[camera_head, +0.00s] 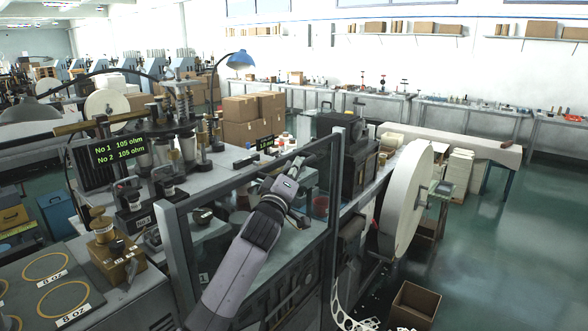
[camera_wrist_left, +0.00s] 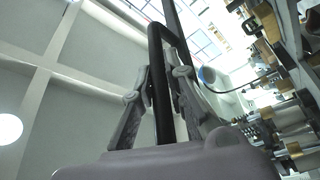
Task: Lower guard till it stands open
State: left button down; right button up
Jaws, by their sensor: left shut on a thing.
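The guard (camera_head: 335,215) is a dark grey frame with two uprights and a sloping top bar, standing raised in front of the machine. My left gripper (camera_head: 296,163) reaches up to the right part of the top bar and is shut on it. In the left wrist view a dark bar of the guard (camera_wrist_left: 163,112) runs between the two fingers of my left gripper (camera_wrist_left: 162,75), then bends at a corner beyond them. My right gripper is in neither view.
Behind the guard stand the forming machine's tooling (camera_head: 175,130) and a green readout (camera_head: 120,150). A large white paper roll (camera_head: 405,200) is at the right, with an open cardboard box (camera_head: 414,303) on the floor. The floor further right is clear.

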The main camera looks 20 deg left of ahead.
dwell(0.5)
pick_arm(q)
notch_tip(320, 180, down, 38)
jog(key=b, duration=2.4)
jog(key=shift+f, duration=0.1)
jog(key=c, duration=1.9)
grip_release()
jog(key=shift+s, duration=0.1)
jog(key=v, duration=1.1)
jog(key=shift+s, duration=0.4)
